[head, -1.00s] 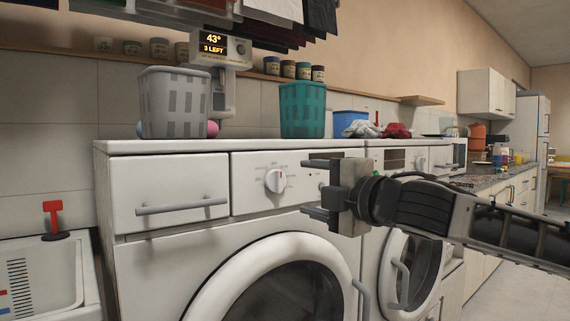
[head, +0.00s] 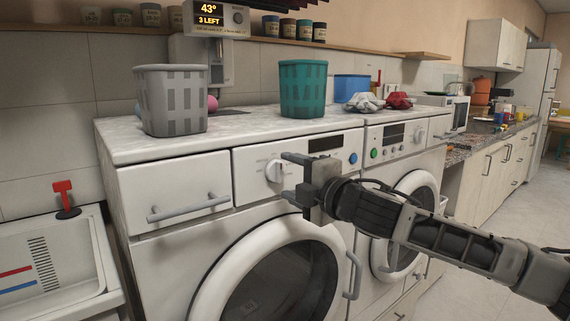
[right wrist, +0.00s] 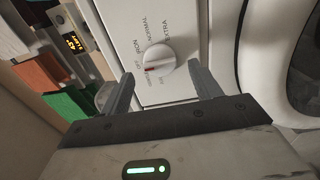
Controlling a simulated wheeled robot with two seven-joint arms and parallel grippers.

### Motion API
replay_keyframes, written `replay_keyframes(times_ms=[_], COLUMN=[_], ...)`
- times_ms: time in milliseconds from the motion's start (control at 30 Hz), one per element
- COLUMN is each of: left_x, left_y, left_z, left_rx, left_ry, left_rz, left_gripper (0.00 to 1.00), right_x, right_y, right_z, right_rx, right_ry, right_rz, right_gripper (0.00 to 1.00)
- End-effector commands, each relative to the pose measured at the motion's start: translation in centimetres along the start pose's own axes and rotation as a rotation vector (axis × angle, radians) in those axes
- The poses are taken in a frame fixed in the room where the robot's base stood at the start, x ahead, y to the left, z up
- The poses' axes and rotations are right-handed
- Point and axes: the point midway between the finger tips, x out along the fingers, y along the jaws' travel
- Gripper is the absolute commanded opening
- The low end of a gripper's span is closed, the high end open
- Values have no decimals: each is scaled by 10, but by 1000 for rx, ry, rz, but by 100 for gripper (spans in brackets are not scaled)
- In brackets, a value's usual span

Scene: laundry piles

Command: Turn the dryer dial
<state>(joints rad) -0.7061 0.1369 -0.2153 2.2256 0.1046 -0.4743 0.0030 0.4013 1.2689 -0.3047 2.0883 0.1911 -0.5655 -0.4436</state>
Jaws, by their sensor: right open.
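The dryer dial (head: 274,171) is a round white knob on the front panel of the left machine (head: 160,265). In the right wrist view the dial (right wrist: 159,61) has a red mark at its left side and printed labels around it, among them IRON, NORMAL and EXTRA. My right gripper (head: 287,176) is open and empty, just in front of the dial and slightly to its right in the head view. In the right wrist view its fingers (right wrist: 160,78) stand on either side of the dial, seemingly short of it. My left gripper is out of view.
A second machine (head: 385,215) stands to the right. A drawer handle (head: 188,207) sticks out left of the dial. A sink (head: 55,265) is at the left.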

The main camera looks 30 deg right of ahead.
Motion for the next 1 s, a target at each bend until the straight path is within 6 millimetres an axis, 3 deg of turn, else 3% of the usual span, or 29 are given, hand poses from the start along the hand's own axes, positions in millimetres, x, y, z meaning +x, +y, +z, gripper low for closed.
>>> replay_keyframes(times_ms=[200,567,700,733,1000], left_x=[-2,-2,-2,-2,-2], left_y=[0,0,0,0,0], left_z=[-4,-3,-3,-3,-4], left_rx=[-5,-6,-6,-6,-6], left_ry=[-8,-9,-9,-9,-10], left_rz=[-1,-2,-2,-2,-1], left_gripper=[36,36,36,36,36], right_x=[21,26,26,25,25], right_y=[2,0,0,0,0], right_z=[1,0,1,1,1], right_rx=[3,-1,0,0,16], right_ry=[-2,0,-1,-1,-1], right_rz=[1,-1,-1,-1,-1], right_gripper=[63,63,24,18,19])
